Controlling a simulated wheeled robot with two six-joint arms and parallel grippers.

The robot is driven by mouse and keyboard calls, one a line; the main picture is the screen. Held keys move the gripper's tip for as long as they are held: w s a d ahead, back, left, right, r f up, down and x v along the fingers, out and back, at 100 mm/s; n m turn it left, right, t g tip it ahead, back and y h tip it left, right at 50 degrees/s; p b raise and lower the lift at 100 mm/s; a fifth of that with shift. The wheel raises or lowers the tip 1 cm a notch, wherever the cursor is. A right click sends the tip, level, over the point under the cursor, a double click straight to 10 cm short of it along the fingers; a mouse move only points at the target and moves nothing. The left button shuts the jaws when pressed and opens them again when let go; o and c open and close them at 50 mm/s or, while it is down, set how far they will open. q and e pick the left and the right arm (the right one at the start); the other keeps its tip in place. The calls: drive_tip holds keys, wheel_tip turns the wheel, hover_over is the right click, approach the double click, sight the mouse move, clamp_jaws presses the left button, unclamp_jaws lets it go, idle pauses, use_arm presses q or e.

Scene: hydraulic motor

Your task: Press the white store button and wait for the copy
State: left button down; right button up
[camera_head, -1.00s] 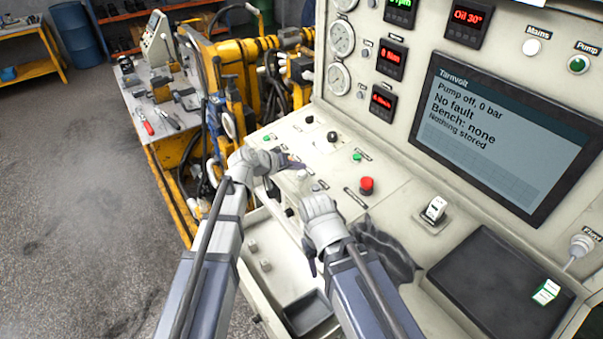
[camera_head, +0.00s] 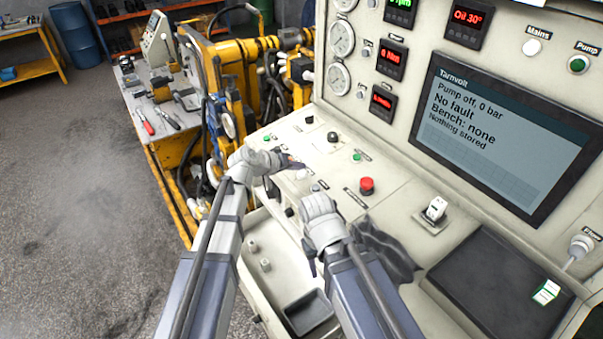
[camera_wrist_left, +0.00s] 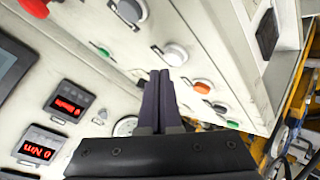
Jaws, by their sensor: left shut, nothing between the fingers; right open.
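The white store button (camera_wrist_left: 175,54) is a round white cap on the sloping desk, just beyond my left fingertips in the left wrist view. In the head view a white cap (camera_head: 302,175) shows right beside the left fingertips. My left gripper (camera_head: 297,162) is shut and empty, its dark fingers (camera_wrist_left: 159,74) pointing at the desk; I cannot tell whether they touch the button. The screen (camera_head: 500,130) reads "Pump off, 0 bar", "No fault", "Bench: none", "Nothing stored". My right gripper (camera_head: 309,262) is open and empty over the desk's front edge, its fingers partly hidden by the hand.
A red button (camera_head: 367,186), a green button (camera_head: 357,157) and a black knob (camera_head: 332,137) stand on the desk near the grippers. A white rocker switch (camera_head: 435,209) and a dark flat panel (camera_head: 490,285) lie to the right. A yellow machine (camera_head: 235,75) stands behind left.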

use_arm(q)
drive_tip(key=shift+f, duration=0.1)
idle(0.3)
drive_tip(key=shift+f+b, duration=0.3)
drive_tip(key=shift+b, duration=0.1)
drive_tip(key=shift+d+f+b, duration=0.1)
drive_tip(key=shift+f+b, duration=0.25)
drive_tip(key=shift+b, duration=0.05)
idle(0.5)
drive_tip(key=shift+r, duration=0.1)
drive_tip(key=shift+r+p, duration=0.7)
drive_tip(key=shift+p, duration=0.15)
drive_tip(key=r+p, duration=0.5)
drive_tip(key=shift+s+a, duration=0.25)
drive_tip(key=shift+a, duration=0.15)
